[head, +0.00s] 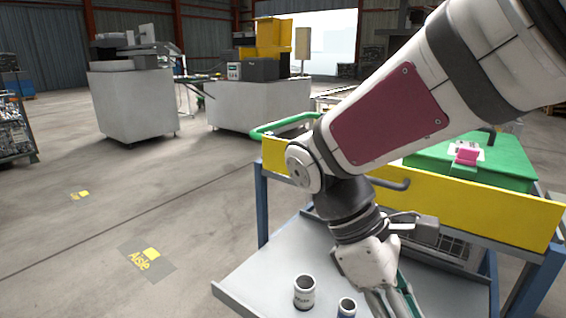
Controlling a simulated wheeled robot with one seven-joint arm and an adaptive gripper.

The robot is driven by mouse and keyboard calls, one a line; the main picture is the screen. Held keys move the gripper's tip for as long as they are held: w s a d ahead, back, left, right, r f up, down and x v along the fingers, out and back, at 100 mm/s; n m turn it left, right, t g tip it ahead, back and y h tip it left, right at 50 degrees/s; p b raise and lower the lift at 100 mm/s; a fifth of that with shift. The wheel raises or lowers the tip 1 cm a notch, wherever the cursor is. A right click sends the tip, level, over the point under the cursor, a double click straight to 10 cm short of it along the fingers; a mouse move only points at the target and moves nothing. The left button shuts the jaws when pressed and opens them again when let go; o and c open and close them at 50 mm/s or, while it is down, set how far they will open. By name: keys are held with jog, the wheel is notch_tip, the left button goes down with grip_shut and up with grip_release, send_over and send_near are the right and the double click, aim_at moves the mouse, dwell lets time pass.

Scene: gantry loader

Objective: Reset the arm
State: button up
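My arm reaches in from the top right of the head view and bends down at its elbow over a grey tray (262,277). My gripper (388,305) points down over the tray, and its fingertips run off the bottom edge of the picture. I cannot tell whether it is open or shut, or whether it holds anything.
A yellow-sided cart (510,220) on blue legs stands behind my gripper. A green block (495,170) with a pink part (467,156) sits on its top. White cabinets (135,103) stand farther back. The floor (80,240) at left is clear, with an aisle marking.

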jog(key=s+d+r+m+t+y, duration=0.1)
jog(key=s+d+m+t+y, duration=0.15)
jog(key=s+m, duration=0.35)
jog(key=s+d+m+t+y, duration=0.1)
jog(key=s+m+t+y, duration=0.15)
jog(key=s+m, duration=0.35)
notch_tip(320, 180, up, 27)
jog(key=t+p, duration=0.3)
jog(key=p, duration=2.1)
jog(key=shift+s+f+y, duration=0.15)
jog(key=shift+f+y, duration=0.05)
jog(key=shift+y, duration=0.2)
